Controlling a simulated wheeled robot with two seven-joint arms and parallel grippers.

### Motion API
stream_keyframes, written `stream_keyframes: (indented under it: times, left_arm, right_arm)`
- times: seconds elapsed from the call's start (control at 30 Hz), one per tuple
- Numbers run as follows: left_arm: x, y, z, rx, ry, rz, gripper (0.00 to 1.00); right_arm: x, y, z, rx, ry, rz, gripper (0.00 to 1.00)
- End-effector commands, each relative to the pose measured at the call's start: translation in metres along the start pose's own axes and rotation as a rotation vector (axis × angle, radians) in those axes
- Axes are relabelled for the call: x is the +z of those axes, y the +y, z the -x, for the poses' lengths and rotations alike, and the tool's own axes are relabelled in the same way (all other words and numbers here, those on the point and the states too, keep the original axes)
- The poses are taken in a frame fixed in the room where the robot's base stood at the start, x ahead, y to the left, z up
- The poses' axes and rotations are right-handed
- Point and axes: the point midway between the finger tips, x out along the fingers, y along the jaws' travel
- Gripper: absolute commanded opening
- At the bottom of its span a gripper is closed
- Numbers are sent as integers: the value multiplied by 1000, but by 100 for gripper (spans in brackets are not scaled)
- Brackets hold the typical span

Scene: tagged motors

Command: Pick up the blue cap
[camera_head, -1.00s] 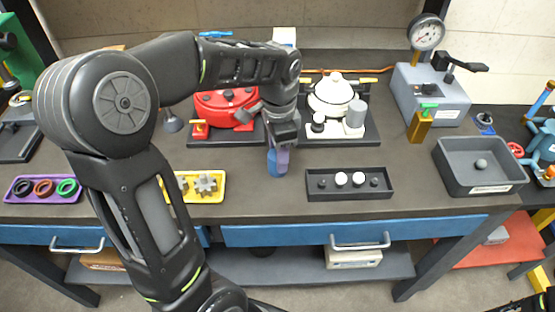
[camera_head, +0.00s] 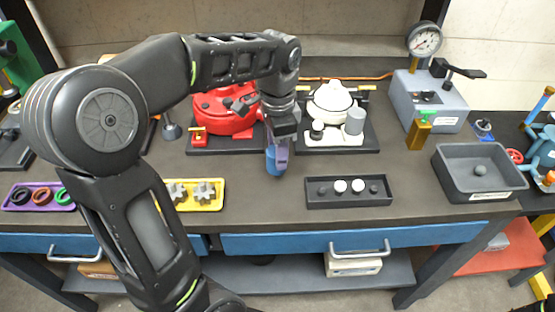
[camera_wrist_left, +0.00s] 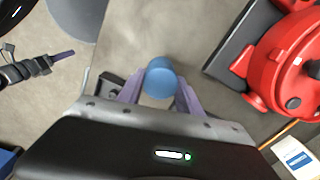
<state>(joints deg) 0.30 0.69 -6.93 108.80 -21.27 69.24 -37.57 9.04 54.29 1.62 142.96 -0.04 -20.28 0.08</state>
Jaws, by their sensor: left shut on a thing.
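The blue cap (camera_head: 272,164) is a small blue cylinder. In the head view it sits between the purple fingertips of my left gripper (camera_head: 278,152), in front of the red motor and just left of the black tray. In the left wrist view the cap's round blue end (camera_wrist_left: 160,78) shows between the two purple fingers of my left gripper (camera_wrist_left: 161,92). The gripper is shut on the cap. I cannot tell surely whether the cap is clear of the table. My right gripper is not in view.
A red motor (camera_head: 224,110) and a white motor (camera_head: 333,100) stand behind on dark plates. A black tray (camera_head: 348,201) with several small round parts lies to the right. A yellow tray (camera_head: 196,207) with gears lies to the left. A grey bin (camera_head: 455,184) stands farther right.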

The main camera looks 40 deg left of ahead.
Motion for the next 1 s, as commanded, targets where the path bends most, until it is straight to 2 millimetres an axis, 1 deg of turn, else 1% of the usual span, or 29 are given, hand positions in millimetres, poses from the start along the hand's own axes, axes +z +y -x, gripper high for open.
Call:
stream_keyframes:
  times: [0.1, 0.2, 0.33, 0.47, 1.0]
  left_arm:
    - [-1, 0, 25, -3, 4, 0, 3]
    - [-1, 0, 43, -2, 4, -1, 3]
    - [-1, 0, 58, -1, 2, 0, 3]
    - [0, 0, 63, 1, 0, 0, 3]
    - [0, 0, 63, 1, 0, 0, 3]
  right_arm:
    - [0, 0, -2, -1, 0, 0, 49]
    - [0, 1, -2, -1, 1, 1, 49]
    - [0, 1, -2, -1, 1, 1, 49]
    - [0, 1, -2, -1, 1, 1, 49]
    - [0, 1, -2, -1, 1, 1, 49]
